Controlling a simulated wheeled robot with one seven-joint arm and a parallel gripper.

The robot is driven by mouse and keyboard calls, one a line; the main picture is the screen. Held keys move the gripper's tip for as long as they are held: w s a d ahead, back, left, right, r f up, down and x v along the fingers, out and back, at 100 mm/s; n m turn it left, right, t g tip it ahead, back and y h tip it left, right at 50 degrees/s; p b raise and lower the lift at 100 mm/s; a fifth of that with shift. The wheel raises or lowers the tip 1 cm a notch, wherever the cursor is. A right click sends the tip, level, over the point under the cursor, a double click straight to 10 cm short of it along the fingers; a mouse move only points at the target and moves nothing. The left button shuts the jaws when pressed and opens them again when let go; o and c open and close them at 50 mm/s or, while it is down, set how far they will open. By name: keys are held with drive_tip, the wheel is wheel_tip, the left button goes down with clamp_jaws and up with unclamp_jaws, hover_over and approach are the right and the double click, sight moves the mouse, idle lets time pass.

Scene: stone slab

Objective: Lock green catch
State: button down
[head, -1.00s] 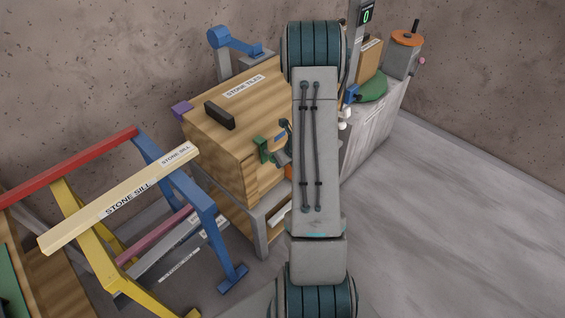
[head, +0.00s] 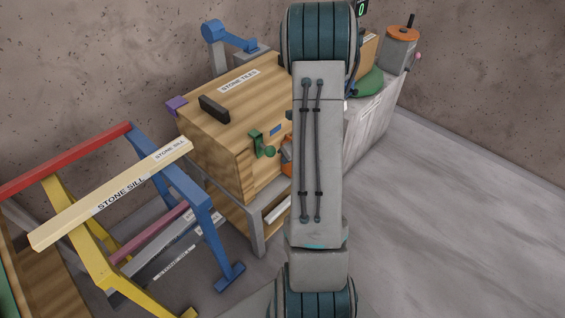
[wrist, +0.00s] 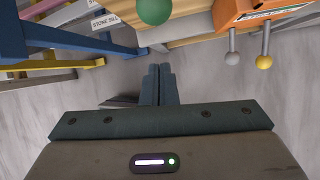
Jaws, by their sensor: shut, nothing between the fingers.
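The green catch (head: 257,143) is on the front of the wooden box labelled "STONE TILES" (head: 216,143). It has a bracket and a round knob, and the knob shows just left of my arm. In the wrist view a green ball (wrist: 154,11), which looks like this knob, is at the top edge, beyond my fingertips and apart from them. My gripper (wrist: 159,68) is shut and empty, its two fingers side by side. In the head view my arm hides the gripper. I cannot tell whether the catch is locked.
An orange block (wrist: 262,12) with grey and yellow ball-ended levers is right of the green ball. A sawhorse-like rack (head: 170,165) with a "STONE SILL" bar (head: 110,195) stands left. A grey cabinet (head: 372,125) is behind my arm. The floor at right is clear.

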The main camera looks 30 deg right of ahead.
drive_tip(key=r, duration=0.2)
drive_tip(key=s+r, duration=0.1)
drive_tip(key=r, duration=0.2)
drive_tip(key=shift+d, duration=0.1)
idle(0.4)
drive_tip(key=s+a+r+n+g+y, duration=0.1)
drive_tip(key=s+a+r+n, duration=0.1)
drive_tip(key=a+r+n, duration=0.6)
drive_tip(key=s+a+r+n+y, duration=0.1)
drive_tip(key=s+a+r+n, duration=0.1)
drive_tip(key=a+r+n, duration=0.5)
drive_tip(key=s+a+r+n+h, duration=0.2)
drive_tip(key=s+a+n, duration=0.2)
drive_tip(key=n, duration=0.6)
drive_tip(key=s+a+r+n+g+h, duration=0.1)
drive_tip(key=s+a+r+n, duration=0.2)
drive_tip(key=s+n, duration=0.6)
drive_tip(key=shift+s+a+n+h, duration=0.15)
drive_tip(key=shift+a+n+h, duration=0.35)
drive_tip(key=shift+a, duration=0.6)
